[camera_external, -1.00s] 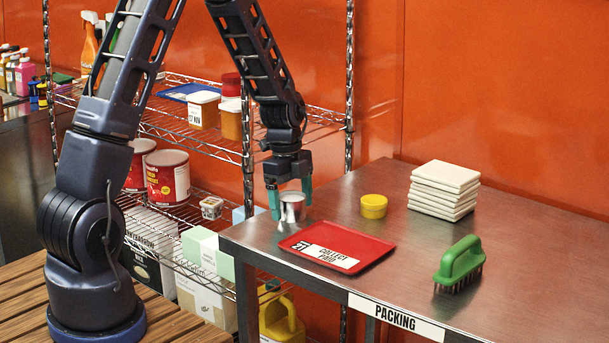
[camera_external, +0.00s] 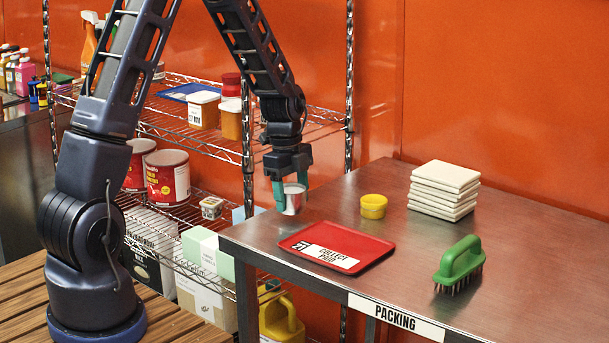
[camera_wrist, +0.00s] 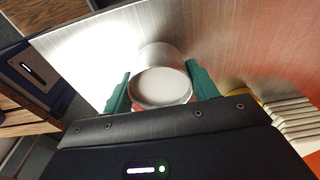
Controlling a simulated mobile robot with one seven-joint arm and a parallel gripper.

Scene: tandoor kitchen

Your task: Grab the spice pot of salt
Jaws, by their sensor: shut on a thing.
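A small metal pot (camera_external: 294,199) with a white top is between the green fingers of my gripper (camera_external: 291,190), at the left end of the packing table. The wrist view shows the pot's round white top (camera_wrist: 161,86) close up, with a green finger on each side. My gripper (camera_wrist: 160,92) is shut on it. I see no label on the pot that names what it holds. The pot appears to be a little above the steel table top (camera_external: 420,240).
A yellow tub (camera_external: 373,206), a stack of white tiles (camera_external: 443,190) and a green brush (camera_external: 460,262) stand to the right. A wire shelf (camera_external: 215,148) is at left.

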